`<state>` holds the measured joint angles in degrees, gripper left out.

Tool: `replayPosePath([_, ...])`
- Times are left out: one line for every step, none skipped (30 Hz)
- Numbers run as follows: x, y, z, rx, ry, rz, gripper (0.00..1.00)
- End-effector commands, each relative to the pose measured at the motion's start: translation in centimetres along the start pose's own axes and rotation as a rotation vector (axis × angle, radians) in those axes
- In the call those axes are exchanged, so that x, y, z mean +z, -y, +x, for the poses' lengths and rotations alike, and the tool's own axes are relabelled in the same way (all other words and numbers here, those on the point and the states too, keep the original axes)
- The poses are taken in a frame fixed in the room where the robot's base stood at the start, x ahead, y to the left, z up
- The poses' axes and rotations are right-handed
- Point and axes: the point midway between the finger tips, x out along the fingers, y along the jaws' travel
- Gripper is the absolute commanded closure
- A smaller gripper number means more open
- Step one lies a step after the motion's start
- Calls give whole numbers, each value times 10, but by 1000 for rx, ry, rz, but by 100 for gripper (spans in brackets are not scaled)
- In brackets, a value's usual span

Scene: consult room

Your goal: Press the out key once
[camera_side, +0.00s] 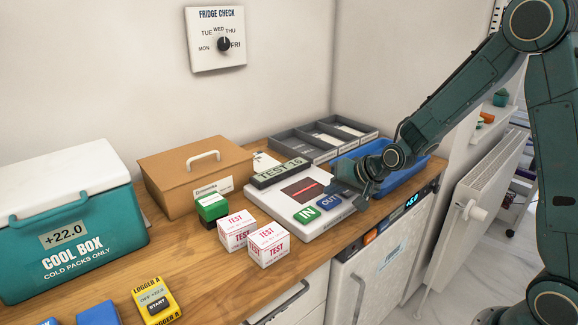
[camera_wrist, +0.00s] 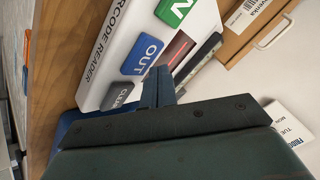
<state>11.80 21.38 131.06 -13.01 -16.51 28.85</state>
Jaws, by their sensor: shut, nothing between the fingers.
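The blue OUT key (camera_side: 330,199) is on the front right of the white barcode reader (camera_side: 290,208), beside the green IN key (camera_side: 307,214). In the wrist view the OUT key (camera_wrist: 143,54) lies between the green key (camera_wrist: 172,10) and a dark CLEAR key (camera_wrist: 119,95). My gripper (camera_side: 360,197) is shut and empty, low over the right end of the reader. In the wrist view its fingertips (camera_wrist: 159,73) appear beside the OUT key's edge, partly in front of the reader. I cannot tell whether they touch anything.
The reader's display (camera_side: 282,172) reads TEST 16. Two white TEST boxes (camera_side: 268,245) and a green box (camera_side: 211,207) stand left of the reader. A blue tray (camera_side: 398,178) is close behind my gripper. Grey trays (camera_side: 305,146) stand at the back.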

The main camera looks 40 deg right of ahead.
Motion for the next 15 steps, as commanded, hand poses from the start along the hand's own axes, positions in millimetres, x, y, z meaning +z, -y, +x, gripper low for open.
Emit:
replayPosePath([0, 0, 0, 0, 0, 0, 100])
replayPosePath([0, 0, 0, 0, 0, 0, 100])
replayPosePath([0, 0, 0, 0, 0, 0, 100])
replayPosePath([0, 0, 0, 0, 0, 0, 100])
replayPosePath([0, 0, 0, 0, 0, 0, 100])
replayPosePath([0, 0, 0, 0, 0, 0, 100])
replayPosePath([0, 0, 0, 0, 0, 0, 100])
replayPosePath([0, 0, 0, 0, 0, 0, 100])
replayPosePath([0, 0, 0, 0, 0, 0, 100])
replayPosePath([0, 0, 1, 0, 0, 0, 100])
replayPosePath([1, -1, 1, 0, 1, 0, 100])
replayPosePath([1, -1, 2, 1, 1, 0, 100])
replayPosePath([2, -2, 2, 1, 1, 0, 100])
replayPosePath([2, -2, 3, 1, 1, 0, 100])
replayPosePath([3, -3, 3, 1, 1, 0, 100])
